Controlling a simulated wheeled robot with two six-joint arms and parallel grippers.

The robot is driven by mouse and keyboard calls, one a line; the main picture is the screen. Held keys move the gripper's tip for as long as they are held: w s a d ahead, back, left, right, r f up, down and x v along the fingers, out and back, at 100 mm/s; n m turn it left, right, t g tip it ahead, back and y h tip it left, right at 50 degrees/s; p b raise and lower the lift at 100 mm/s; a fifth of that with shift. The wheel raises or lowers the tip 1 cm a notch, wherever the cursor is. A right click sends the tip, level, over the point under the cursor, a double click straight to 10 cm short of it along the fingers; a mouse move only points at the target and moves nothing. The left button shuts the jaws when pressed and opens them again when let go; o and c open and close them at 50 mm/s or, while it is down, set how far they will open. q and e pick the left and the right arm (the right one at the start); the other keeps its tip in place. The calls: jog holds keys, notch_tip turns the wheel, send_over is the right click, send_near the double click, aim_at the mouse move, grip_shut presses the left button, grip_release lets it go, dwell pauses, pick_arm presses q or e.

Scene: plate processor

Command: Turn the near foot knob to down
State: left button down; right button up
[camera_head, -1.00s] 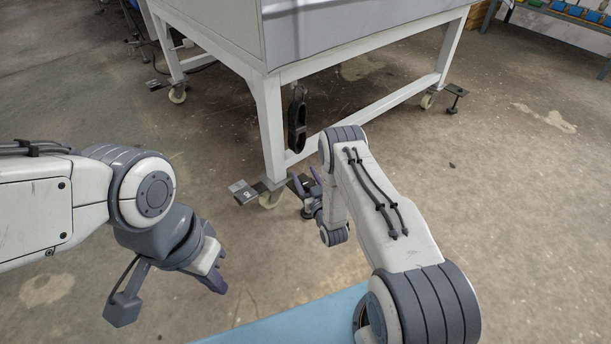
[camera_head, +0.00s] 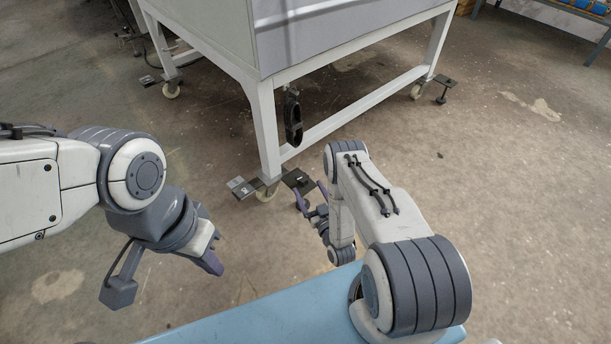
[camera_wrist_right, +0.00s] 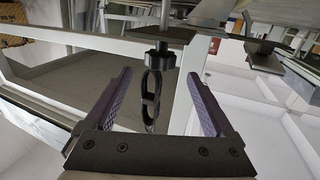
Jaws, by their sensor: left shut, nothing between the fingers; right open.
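The near foot (camera_head: 240,187) is a dark bracket beside a white caster at the bottom of the machine's near corner leg; a second dark plate (camera_head: 298,181) shows to the right of that caster. In the right wrist view a black round knob (camera_wrist_right: 159,60) is under a plate, in line with the space between the fingers. A black loop (camera_wrist_right: 151,95) shows just below it; I cannot tell whether they are joined. My right gripper (camera_head: 310,194) is open by the dark plate; its fingers (camera_wrist_right: 158,95) are wide apart and empty. My left gripper (camera_head: 214,252) is shut and empty, away from the foot.
The white machine frame (camera_head: 264,130) stands over the foot, with a black elongated part (camera_head: 293,118) hanging from it. Other casters and a far foot (camera_head: 445,88) stand further back. My blue base is at the bottom. The concrete floor (camera_head: 480,190) on the right is clear.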

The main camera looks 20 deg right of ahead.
pick_arm(q)
jog(key=shift+r+p, duration=0.4)
jog(key=shift+r, duration=0.4)
pick_arm(e)
jog(key=shift+s, duration=0.6)
jog(key=shift+w, duration=0.1)
